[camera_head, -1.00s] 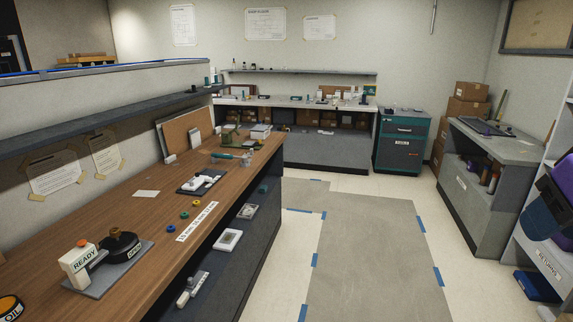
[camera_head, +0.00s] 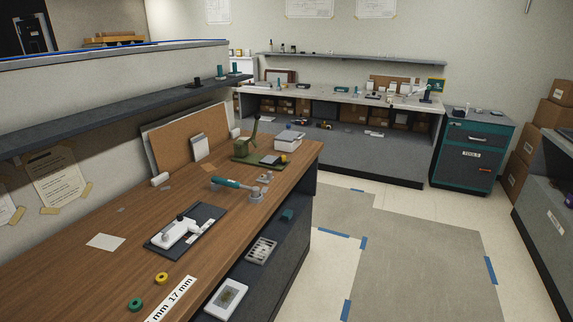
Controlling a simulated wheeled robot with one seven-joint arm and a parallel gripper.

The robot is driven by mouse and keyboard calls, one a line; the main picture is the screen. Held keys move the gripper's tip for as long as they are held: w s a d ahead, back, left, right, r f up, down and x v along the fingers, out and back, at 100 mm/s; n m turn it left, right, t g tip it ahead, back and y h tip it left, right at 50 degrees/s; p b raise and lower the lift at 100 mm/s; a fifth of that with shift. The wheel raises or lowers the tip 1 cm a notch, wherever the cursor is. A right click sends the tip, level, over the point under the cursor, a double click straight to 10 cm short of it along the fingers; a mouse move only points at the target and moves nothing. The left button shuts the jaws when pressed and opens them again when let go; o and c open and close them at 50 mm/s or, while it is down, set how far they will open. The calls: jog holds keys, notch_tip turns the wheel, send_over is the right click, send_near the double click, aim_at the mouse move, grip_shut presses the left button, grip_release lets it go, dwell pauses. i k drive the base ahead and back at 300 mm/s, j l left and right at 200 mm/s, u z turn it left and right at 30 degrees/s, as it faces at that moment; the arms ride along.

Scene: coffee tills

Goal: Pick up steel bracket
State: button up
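I cannot pick out the steel bracket for certain; the small grey parts are too small to tell. On the wooden bench (camera_head: 75,263), a teal-handled tool (camera_head: 226,182) lies beside small grey metal pieces (camera_head: 257,194) near the right edge. Nearer, a white fixture (camera_head: 178,231) sits on a dark mat (camera_head: 204,231). My gripper is not in view.
A green press (camera_head: 250,152) and a white box (camera_head: 289,140) stand at the bench's far end. Teal (camera_head: 136,304) and yellow (camera_head: 162,278) rings lie in front. A far counter (camera_head: 340,95) and teal cabinet (camera_head: 471,150) line the back. Taped floor (camera_head: 420,255) at right is clear.

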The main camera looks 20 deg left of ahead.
aim_at(264, 179)
jog(key=i+u, duration=0.2)
jog(key=i, duration=0.4)
jog(key=i+l+u, duration=0.25)
jog(key=i, duration=0.35)
jog(key=i+u, duration=0.25)
jog(key=u, duration=0.15)
jog(key=i+u, duration=0.25)
jog(key=u, duration=0.15)
jog(key=i+l+u, duration=0.2)
jog(key=u, duration=0.2)
jog(key=i+l+u, duration=0.2)
jog(key=u, duration=0.25)
